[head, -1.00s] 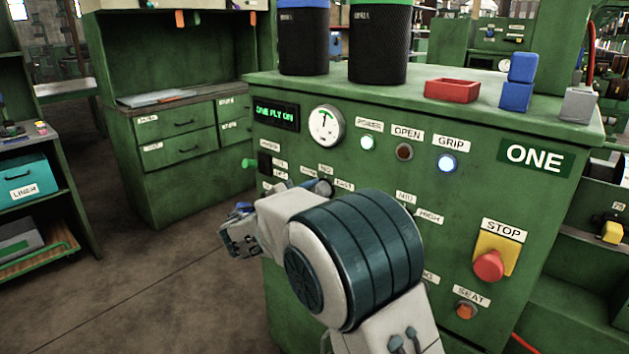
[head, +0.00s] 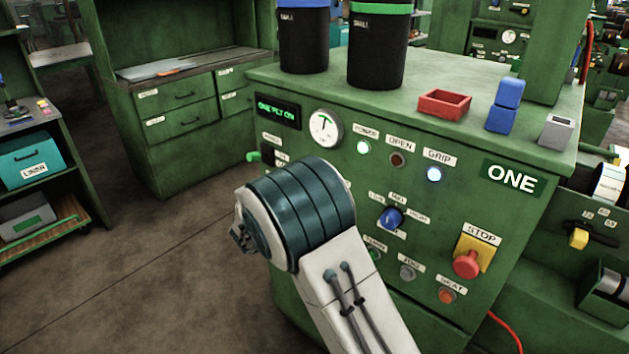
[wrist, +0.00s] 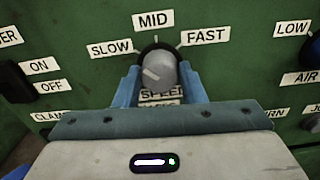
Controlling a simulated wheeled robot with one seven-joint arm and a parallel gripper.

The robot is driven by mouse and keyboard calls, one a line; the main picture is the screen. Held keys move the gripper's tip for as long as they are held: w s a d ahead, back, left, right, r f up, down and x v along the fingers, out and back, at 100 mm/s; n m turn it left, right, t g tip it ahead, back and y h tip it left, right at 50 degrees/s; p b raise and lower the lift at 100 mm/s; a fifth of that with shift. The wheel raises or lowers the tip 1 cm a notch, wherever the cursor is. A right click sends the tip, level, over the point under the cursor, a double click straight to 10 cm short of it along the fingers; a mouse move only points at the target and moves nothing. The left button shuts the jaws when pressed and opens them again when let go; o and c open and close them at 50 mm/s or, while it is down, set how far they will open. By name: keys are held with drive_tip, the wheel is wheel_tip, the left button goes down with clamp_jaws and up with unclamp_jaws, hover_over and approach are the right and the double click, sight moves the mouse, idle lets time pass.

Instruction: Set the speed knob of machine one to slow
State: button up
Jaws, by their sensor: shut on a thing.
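The speed knob (wrist: 158,70) is grey and round, on machine one's green front panel, with SLOW (wrist: 110,48), MID (wrist: 153,20) and FAST (wrist: 205,34) labels around it. A pale line on its face slants up and left, roughly towards SLOW. My gripper (wrist: 158,84) is shut on the knob, with a blue finger on each side. The label below the knob is partly covered by the gripper. In the head view my arm hides the knob and the fingers. Machine one (head: 440,290) carries a lit display (head: 277,110) reading "ONE PLY ON".
In the head view a blue knob (head: 389,217) with LOW, MID and HIGH labels sits right of my arm. The red STOP button (head: 467,264) is lower right. In the wrist view a black ON/OFF switch (wrist: 15,82) is on the left. Open floor lies left of the machine.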

drive_tip(key=shift+f+n, duration=0.1)
drive_tip(key=shift+n, duration=0.2)
idle(0.4)
drive_tip(key=o, duration=1)
drive_tip(key=shift+s+a, duration=0.1)
drive_tip(key=v, duration=1.3)
drive_tip(key=shift+s+a, duration=0.15)
drive_tip(key=shift+s, duration=0.1)
